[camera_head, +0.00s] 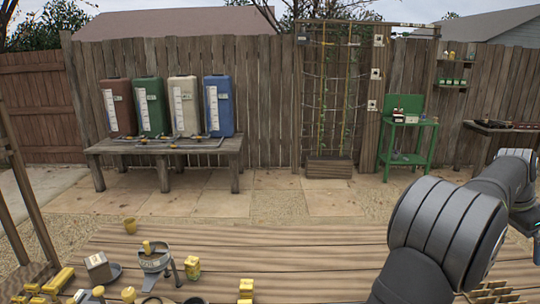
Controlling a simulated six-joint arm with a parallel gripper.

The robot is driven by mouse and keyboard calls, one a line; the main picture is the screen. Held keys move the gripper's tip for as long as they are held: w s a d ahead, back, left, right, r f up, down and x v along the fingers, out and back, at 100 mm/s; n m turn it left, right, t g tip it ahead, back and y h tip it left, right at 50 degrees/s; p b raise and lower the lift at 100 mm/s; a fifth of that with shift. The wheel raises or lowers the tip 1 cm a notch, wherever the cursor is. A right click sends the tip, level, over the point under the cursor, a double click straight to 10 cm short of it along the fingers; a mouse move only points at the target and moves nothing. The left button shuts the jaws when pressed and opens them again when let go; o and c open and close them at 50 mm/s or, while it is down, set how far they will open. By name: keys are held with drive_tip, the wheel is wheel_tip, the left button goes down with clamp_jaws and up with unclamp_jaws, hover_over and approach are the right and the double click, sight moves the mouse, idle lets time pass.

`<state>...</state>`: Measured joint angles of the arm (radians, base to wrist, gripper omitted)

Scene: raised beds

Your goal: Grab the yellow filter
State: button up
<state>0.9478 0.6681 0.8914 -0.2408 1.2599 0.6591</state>
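Several yellow things stand on the near wooden table (300,262), and I cannot tell which one is the yellow filter. A yellow cup-like piece (130,226) stands near the far edge. A small yellow piece (147,246) shows at the top of a grey bowl-like stand (155,262). A yellow canister with a patterned side (192,268) stands right of that stand. A yellow block (246,288) is at the front edge of the picture. My arm enters at the right, and my gripper is out of view.
A pale box (97,267) stands by a dark dish. Yellow bars (57,281) lie at the left.

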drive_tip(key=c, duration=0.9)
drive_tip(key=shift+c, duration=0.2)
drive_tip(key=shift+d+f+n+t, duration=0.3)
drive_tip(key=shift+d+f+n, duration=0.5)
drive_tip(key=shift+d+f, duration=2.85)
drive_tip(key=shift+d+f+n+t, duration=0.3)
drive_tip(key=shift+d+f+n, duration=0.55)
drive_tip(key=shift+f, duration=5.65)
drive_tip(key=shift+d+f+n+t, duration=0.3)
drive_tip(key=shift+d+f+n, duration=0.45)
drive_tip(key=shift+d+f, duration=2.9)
